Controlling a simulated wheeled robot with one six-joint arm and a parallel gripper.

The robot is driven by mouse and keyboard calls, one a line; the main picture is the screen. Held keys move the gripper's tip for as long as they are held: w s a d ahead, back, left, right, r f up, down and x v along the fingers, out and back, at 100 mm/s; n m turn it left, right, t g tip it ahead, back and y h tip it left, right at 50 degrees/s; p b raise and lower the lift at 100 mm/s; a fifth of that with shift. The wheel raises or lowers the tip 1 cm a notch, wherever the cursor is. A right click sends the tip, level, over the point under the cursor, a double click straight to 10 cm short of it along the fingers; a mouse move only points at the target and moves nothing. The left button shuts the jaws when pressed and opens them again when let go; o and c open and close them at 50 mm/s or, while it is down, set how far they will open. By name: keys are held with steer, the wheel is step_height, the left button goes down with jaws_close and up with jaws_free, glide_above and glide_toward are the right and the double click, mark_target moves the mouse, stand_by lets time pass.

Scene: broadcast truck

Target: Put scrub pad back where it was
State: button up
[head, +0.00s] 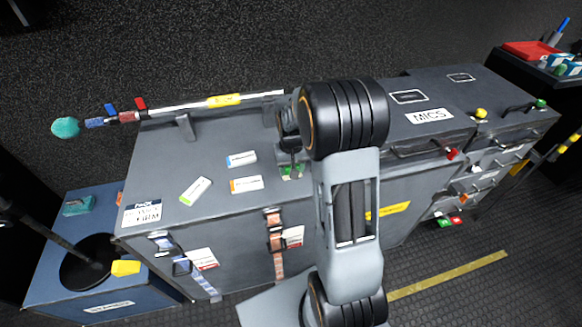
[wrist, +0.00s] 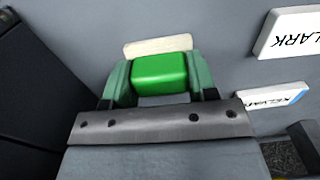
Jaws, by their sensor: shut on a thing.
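My gripper (wrist: 160,85) is shut on a bright green block with a pale cream strip along its far side, which looks like the scrub pad (wrist: 160,72). In the wrist view the pad sits between the two grey-green fingers. In the head view my gripper (head: 290,170) is over the grey case top (head: 225,140), and a bit of green pad (head: 287,173) shows below it. My arm hides part of the case. I cannot tell whether the pad touches the surface.
White labels (head: 247,183) lie left of my gripper, with a green-edged one (head: 195,190) farther left. A pole with a teal end (head: 65,127) lies along the case's back edge.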

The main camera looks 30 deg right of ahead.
steer(key=o, duration=0.9)
steer(key=shift+f, duration=0.1)
step_height(320, 180, up, 11)
steer(key=p, duration=0.1)
steer(key=s+a+r+n+t, duration=0.1)
steer(key=s+a, duration=0.4)
steer(key=s, duration=0.3)
steer(key=s+a+r+n+t, duration=0.1)
steer(key=s+a, duration=0.3)
steer(key=s, duration=0.4)
steer(key=shift+a+r+t, duration=0.35)
steer(key=shift+r+t, duration=0.15)
steer(key=shift+p, duration=0.3)
